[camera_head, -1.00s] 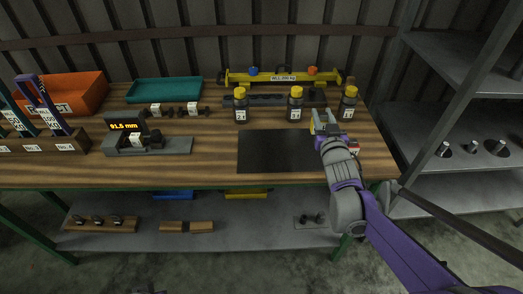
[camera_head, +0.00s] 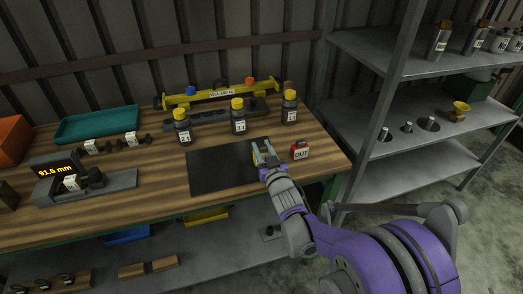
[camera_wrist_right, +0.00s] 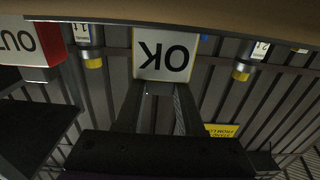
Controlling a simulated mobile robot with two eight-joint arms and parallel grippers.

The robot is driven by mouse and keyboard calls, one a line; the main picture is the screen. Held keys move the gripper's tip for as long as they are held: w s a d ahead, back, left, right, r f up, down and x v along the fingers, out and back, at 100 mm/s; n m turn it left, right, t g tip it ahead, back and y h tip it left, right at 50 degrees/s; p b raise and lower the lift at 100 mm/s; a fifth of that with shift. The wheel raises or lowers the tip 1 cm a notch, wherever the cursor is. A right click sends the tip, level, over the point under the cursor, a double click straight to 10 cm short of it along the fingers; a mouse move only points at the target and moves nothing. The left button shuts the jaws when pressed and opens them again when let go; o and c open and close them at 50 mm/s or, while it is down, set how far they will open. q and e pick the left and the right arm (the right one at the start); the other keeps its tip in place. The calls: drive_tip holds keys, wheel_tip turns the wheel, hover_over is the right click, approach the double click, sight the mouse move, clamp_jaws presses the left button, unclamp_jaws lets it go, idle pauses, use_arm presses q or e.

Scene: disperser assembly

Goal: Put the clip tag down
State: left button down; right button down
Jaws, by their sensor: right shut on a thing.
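My right gripper (camera_head: 264,154) is shut on the clip tag, a white tag with a yellow border. In the right wrist view the tag (camera_wrist_right: 165,58) reads "OK", upside down, between the fingertips (camera_wrist_right: 158,92). In the head view the gripper is by the right edge of the black mat (camera_head: 222,172), and the tag is mostly hidden by it. I cannot tell whether the tag touches the mat or table. My left gripper is not in view.
A red and white "OUT" tag (camera_head: 299,151) stands on the wooden table (camera_head: 160,208), right of my gripper. Yellow-capped bottles (camera_head: 183,128), (camera_head: 239,118), (camera_head: 290,108) stand behind the mat. The mat's left part is clear. Metal shelves (camera_head: 375,178) stand to the right.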

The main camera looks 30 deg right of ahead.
drive_tip(key=shift+f, duration=0.1)
drive_tip(key=shift+f, duration=0.15)
drive_tip(key=c, duration=0.5)
unclamp_jaws()
drive_tip(key=shift+r, duration=0.3)
drive_tip(key=v, duration=1.2)
drive_tip(key=s+a+f+n+g+y, duration=0.1)
drive_tip(key=s+a+f+g, duration=0.2)
drive_tip(key=s, duration=0.3)
drive_tip(key=s+a+f+n+g+y, duration=0.1)
drive_tip(key=s+a+f+g+y, duration=0.1)
drive_tip(key=s+a+f+g, duration=0.2)
drive_tip(key=s+a+f+g+y, duration=0.1)
drive_tip(key=s+a+f+g, duration=0.3)
drive_tip(key=s, duration=0.5)
drive_tip(key=shift+a+n+g+p, duration=0.4)
drive_tip(key=shift+a+g, duration=0.4)
drive_tip(key=shift+a, duration=0.55)
